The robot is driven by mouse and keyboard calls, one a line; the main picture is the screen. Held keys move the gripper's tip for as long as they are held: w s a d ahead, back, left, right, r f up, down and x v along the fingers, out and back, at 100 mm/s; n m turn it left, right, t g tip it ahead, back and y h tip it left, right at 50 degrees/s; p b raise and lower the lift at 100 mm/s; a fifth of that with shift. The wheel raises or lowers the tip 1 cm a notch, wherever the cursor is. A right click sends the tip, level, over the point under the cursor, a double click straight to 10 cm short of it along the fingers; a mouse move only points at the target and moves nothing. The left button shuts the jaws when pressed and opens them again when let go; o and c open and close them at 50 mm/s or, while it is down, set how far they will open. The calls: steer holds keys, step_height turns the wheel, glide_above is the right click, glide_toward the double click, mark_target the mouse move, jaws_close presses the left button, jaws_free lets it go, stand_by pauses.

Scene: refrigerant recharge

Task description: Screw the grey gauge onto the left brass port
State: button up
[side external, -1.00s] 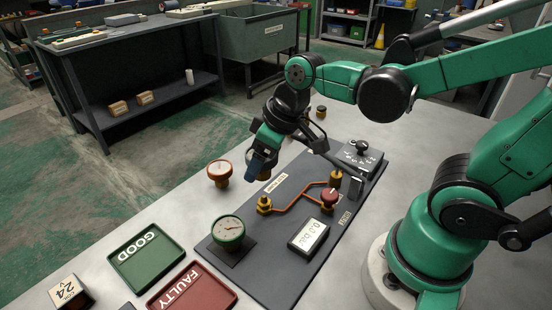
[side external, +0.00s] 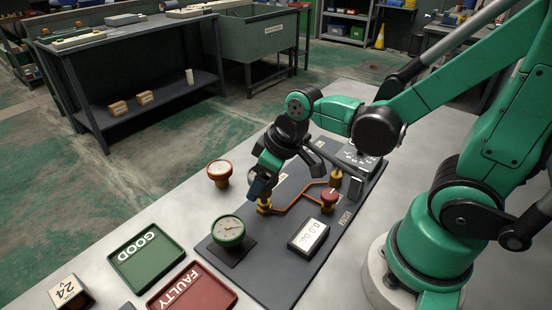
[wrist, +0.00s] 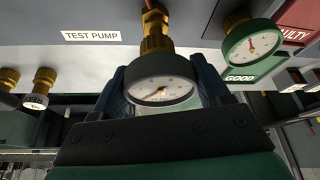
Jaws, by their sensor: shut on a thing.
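The grey gauge (wrist: 165,82) has a dark rim and a white dial. In the wrist view it sits between the fingers of my gripper (wrist: 165,95), which is shut on it. In the side view my gripper (side external: 260,188) is directly over the left brass port (side external: 264,208) and hides the gauge. In the wrist view a brass fitting (wrist: 156,38) lines up with the gauge's stem. They look to be touching, but I cannot tell how far the threads are engaged.
A green gauge (side external: 229,231) stands on the test pump board. An orange gauge (side external: 219,171) stands on the table to the left. A red knob (side external: 329,197), the right brass port (side external: 336,178) and a digital display (side external: 308,235) are to the right. GOOD (side external: 146,255) and FAULTY (side external: 192,291) trays lie in front.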

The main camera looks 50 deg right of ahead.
steer(key=shift+f, duration=0.95)
stand_by(0.5)
steer(key=shift+m+h, duration=0.6)
steer(key=shift+m, duration=1.1)
steer(key=m+h, duration=0.1)
steer(key=m, duration=0.1)
steer(key=shift+m, duration=0.7)
steer(key=shift+h, duration=0.3)
steer(key=m+h, duration=0.1)
steer(key=m, duration=0.2)
steer(key=shift+m+g, duration=0.3)
